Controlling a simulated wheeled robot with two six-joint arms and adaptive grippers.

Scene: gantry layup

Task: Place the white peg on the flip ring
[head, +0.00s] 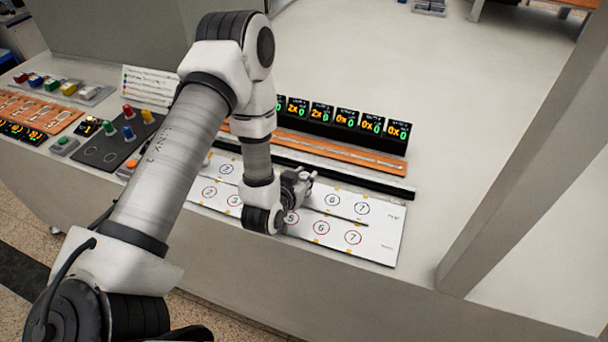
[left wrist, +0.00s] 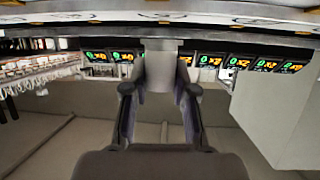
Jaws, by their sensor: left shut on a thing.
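My left gripper (head: 298,187) is low over the white numbered board, near its middle. In the left wrist view its two fingers (left wrist: 159,95) are on either side of a pale block-like thing (left wrist: 160,62), which I take to be the white peg. In the head view the held thing is hidden by the gripper. A dark board (head: 95,151) at the left has drawn rings and coloured pegs. I cannot tell which ring is the flip ring. My right gripper is not in view.
A row of black displays (head: 345,118) stands behind an orange strip (head: 340,153) beyond the white board. A grey post (head: 525,150) rises at the right. The tabletop behind the displays is clear.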

